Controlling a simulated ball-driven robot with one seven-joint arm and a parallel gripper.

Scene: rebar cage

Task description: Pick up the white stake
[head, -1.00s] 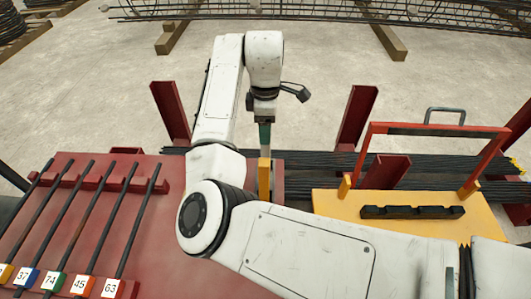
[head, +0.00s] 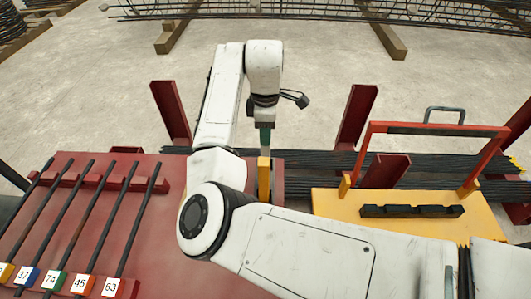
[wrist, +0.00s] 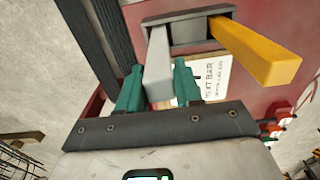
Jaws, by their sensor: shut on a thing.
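The white stake (wrist: 157,62) is a pale square bar between the green fingers of my gripper (wrist: 158,84) in the wrist view. My gripper is shut on it. The stake's far end meets a dark holder (wrist: 190,27); I cannot tell whether it is still seated there. A yellow stake (wrist: 258,52) sticks out of the same holder to the right, apart from my fingers. In the head view my gripper (head: 265,138) points down just above and behind the yellow stake (head: 264,178).
A red table (head: 150,240) holds several dark bars with numbered colour tags at left. A yellow tray (head: 330,205) with a red frame (head: 435,128) stands at right. Red posts (head: 357,115) and long dark rebar (head: 310,165) lie behind. A printed label (wrist: 212,78) sits by the holder.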

